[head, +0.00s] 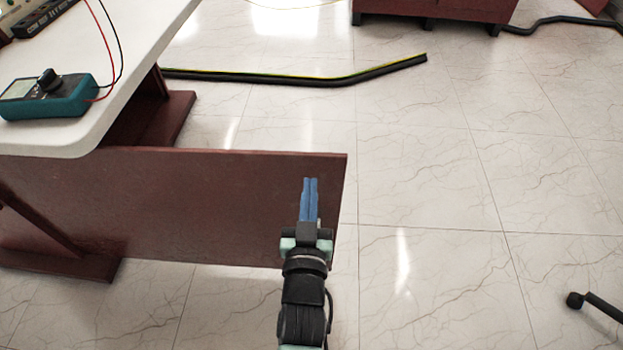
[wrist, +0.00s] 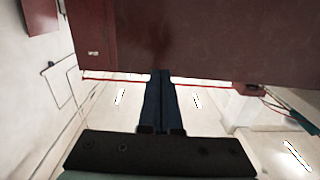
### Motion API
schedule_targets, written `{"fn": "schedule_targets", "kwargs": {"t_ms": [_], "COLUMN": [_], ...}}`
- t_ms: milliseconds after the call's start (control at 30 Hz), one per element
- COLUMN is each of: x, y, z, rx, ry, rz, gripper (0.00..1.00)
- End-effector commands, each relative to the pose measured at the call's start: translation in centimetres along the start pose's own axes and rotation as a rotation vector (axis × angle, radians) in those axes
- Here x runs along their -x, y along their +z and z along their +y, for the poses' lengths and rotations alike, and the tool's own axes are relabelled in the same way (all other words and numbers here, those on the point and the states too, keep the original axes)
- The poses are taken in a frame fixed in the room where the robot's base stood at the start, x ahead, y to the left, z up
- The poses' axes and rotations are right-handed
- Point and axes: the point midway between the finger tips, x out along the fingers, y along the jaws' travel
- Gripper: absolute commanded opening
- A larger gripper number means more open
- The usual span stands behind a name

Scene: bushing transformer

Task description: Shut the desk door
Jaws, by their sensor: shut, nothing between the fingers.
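The desk door (head: 180,205) is a dark red-brown panel standing open, reaching right from under the white desk top (head: 120,110). My gripper (head: 310,181) is shut and empty, its blue fingers together in front of the door near its free right edge in the head view. In the wrist view the door (wrist: 200,45) fills the top, and the shut fingers (wrist: 161,75) point at its lower edge. I cannot tell whether the fingertips touch the door.
A teal multimeter (head: 48,97) with red and black leads lies on the desk top. A dark cable strip (head: 300,79) lies on the tiled floor behind the door. A red-brown cabinet (head: 430,10) stands at the back. The floor right of my gripper is mostly clear.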

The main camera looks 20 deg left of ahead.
Motion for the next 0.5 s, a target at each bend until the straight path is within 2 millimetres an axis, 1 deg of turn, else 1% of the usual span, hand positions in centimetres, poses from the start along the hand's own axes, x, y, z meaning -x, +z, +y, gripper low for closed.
{"fn": "schedule_targets", "kwargs": {"t_ms": [33,200,333,500], "x": [-0.9,-2.7,-3.3,-3.5], "y": [0.2,0.1,0.1,0.0], "z": [0.0,0.0,0.0,0.0], "rx": [0.000,0.001,0.001,0.001], "ry": [0.000,0.001,0.001,0.000], "rz": [0.004,0.002,0.000,-0.001], "gripper": [0.00,0.00,0.00,0.00]}}
